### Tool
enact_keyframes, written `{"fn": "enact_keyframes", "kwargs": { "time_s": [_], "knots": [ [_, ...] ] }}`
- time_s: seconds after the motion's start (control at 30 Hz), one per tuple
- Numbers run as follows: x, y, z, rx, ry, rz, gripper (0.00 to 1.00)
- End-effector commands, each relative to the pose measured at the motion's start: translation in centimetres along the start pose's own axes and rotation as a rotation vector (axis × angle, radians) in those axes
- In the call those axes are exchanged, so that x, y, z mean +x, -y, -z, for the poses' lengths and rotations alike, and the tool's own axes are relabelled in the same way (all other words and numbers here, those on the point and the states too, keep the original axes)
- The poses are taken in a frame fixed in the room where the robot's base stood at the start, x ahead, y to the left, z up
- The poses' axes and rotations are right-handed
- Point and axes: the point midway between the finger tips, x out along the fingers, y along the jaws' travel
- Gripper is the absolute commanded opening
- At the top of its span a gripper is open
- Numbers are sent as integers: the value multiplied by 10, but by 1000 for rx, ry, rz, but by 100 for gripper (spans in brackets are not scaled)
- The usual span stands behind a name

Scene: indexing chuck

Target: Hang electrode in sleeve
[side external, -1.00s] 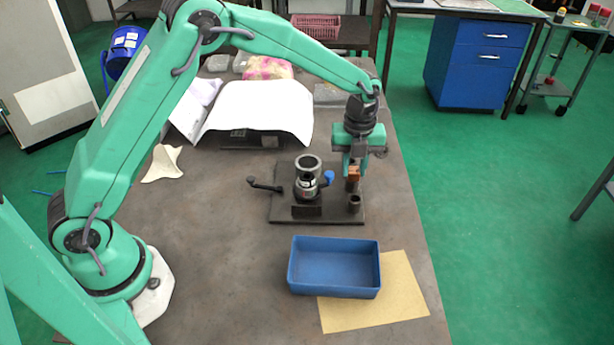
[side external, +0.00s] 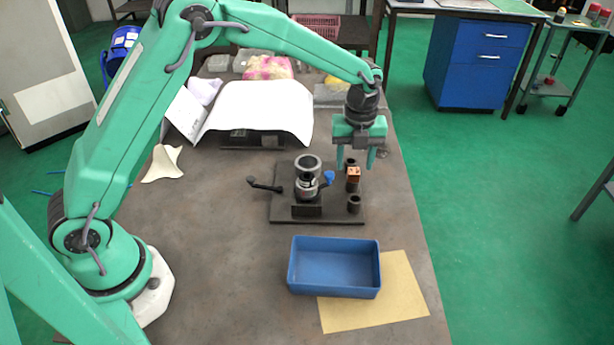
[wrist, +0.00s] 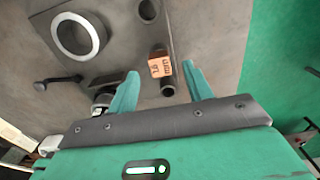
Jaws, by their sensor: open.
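The electrode, a copper-orange block (side external: 353,173) with dark marking, stands on the right side of the dark plate. It also shows in the wrist view (wrist: 160,67). A dark cylindrical part lies directly below the block; I cannot tell how deep it sits in a sleeve. One dark sleeve (side external: 354,204) stands at the plate's front right and another (side external: 351,162) behind the electrode. My gripper (side external: 356,162) is open and empty, above and behind the electrode. In the wrist view its fingers (wrist: 160,69) point down on either side of the block, apart from it.
The chuck (side external: 307,178) with a ring top, a black handle (side external: 265,186) and a blue knob (side external: 328,178) stands left of the electrode. A blue tray (side external: 334,290) sits in front, partly on a tan sheet (side external: 405,293).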

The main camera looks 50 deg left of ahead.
Motion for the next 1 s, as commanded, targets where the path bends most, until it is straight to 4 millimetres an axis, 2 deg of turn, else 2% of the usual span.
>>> {"fn": "enact_keyframes", "kwargs": {
  "time_s": [0.2,0.4,1.0],
  "knots": [
    [-31,0,0,0,2,3,50],
    [-49,1,0,0,2,3,50],
    [-55,0,0,0,1,1,50]
  ]
}}
